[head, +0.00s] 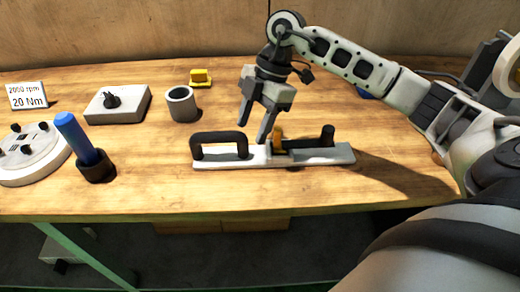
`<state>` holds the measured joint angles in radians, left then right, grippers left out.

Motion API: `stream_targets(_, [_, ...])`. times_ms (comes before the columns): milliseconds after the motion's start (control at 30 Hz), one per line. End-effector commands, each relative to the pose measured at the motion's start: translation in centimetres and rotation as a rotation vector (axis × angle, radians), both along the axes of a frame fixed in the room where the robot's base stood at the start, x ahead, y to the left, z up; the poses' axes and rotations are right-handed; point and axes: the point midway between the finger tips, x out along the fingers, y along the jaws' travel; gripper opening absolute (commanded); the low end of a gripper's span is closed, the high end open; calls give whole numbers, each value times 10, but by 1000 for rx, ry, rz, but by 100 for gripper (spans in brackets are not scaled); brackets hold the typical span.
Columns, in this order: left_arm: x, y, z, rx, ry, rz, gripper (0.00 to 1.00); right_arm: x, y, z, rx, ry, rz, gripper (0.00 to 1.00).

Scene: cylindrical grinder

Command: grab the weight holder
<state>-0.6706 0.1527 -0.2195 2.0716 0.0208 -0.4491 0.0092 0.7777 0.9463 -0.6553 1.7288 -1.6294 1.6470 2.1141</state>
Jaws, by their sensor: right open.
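A long pale bar (320,157) lies flat near the table's front edge; it may be the weight holder, but no label shows. It has a black loop handle (219,138) at its left, an orange piece (277,140) near its middle and a black knob (327,135) at its right. My right gripper (254,134) is open and points down just above and behind the bar, between the loop handle and the orange piece. Its fingers look empty; whether they touch the bar is hard to tell. My left gripper is out of view.
On the wooden table (330,200) stand a grey cup (181,104), a yellow block (200,78), a grey plate with a black knob (117,104), a blue rod in a dark base (77,138), a round white device (32,152) and a sign (26,95). A wooden wall closes the back.

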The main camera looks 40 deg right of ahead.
Motion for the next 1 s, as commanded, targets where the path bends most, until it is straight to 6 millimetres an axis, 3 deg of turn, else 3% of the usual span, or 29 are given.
stream_targets(333, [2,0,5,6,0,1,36,0,26,-38,2,2,2,50])
stream_targets(633, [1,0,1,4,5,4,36,0,28,-44,1,0,1,50])
stream_targets(667, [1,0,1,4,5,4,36,0,28,-44,1,0,1,47])
stream_targets(833, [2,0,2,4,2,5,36,0,28,-44,1,0,1,0])
stream_targets(1000, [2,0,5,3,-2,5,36,1,28,-42,2,-5,1,0])
